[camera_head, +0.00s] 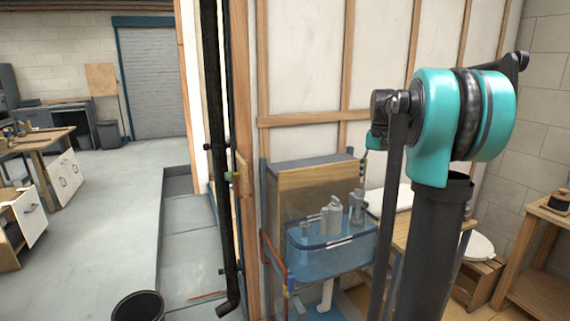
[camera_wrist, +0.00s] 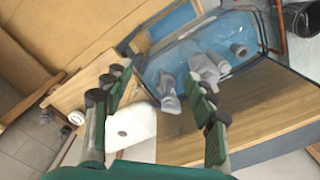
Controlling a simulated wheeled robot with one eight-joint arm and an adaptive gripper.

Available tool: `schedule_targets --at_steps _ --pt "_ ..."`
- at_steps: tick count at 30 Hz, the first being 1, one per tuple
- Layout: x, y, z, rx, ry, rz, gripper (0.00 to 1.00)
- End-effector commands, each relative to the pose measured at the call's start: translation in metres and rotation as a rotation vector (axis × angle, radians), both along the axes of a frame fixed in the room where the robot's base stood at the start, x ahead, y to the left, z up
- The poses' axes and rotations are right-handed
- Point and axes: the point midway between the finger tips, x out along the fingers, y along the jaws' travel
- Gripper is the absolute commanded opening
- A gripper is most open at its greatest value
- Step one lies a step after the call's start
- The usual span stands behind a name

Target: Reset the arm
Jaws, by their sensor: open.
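My gripper (camera_wrist: 160,110) is open and empty in the wrist view. Its two green-padded fingers stand apart, with nothing between them but the scene beyond. In the head view my teal and black arm stands at the right, and the gripper itself cannot be made out clearly there. Beyond the fingers is a clear blue bin (camera_wrist: 185,50) holding several grey pipe fittings (camera_wrist: 205,68). The bin (camera_head: 330,252) and its fittings (camera_head: 333,213) also show in the head view, left of my arm.
A wooden stud wall (camera_head: 305,120) stands behind the bin. A black vertical pipe (camera_head: 222,150) runs down its left edge. A black bucket (camera_head: 138,306) sits on the floor at the lower left. A wooden bench (camera_head: 545,220) is at the right. Open floor (camera_head: 100,220) lies left.

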Motion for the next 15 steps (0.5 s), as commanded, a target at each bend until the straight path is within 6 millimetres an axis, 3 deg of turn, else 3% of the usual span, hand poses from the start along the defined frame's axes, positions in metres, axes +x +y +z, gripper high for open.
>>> schedule_targets --at_steps 8,15 --pt "-0.022 0.018 -0.029 -0.008 -0.04 0.048 0.57" --pt "-0.06 0.041 -0.072 -0.019 -0.099 0.114 0.57"
